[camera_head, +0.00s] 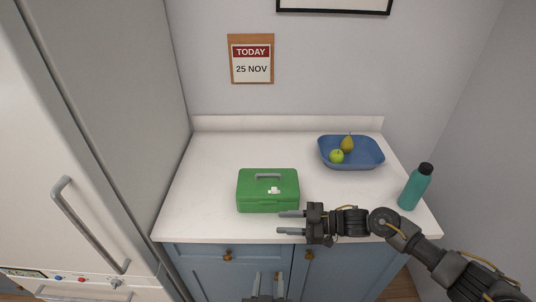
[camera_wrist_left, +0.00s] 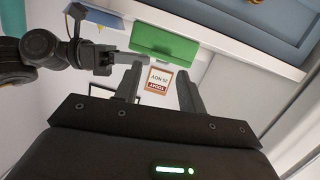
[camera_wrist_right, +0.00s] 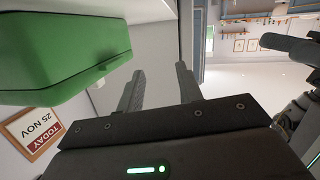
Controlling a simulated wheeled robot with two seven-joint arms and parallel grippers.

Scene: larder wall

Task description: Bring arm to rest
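My right gripper (camera_head: 291,222) comes in from the right in the head view. My left gripper (camera_head: 269,284) is low at the bottom edge of the head view, in front of the blue cabinet. Its fingers are apart with nothing between them in the left wrist view (camera_wrist_left: 158,88).
The white counter (camera_head: 215,165) is clear at left. A teal bottle (camera_head: 413,190) stands at the right end near my right arm. A fridge (camera_head: 90,130) stands at left.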

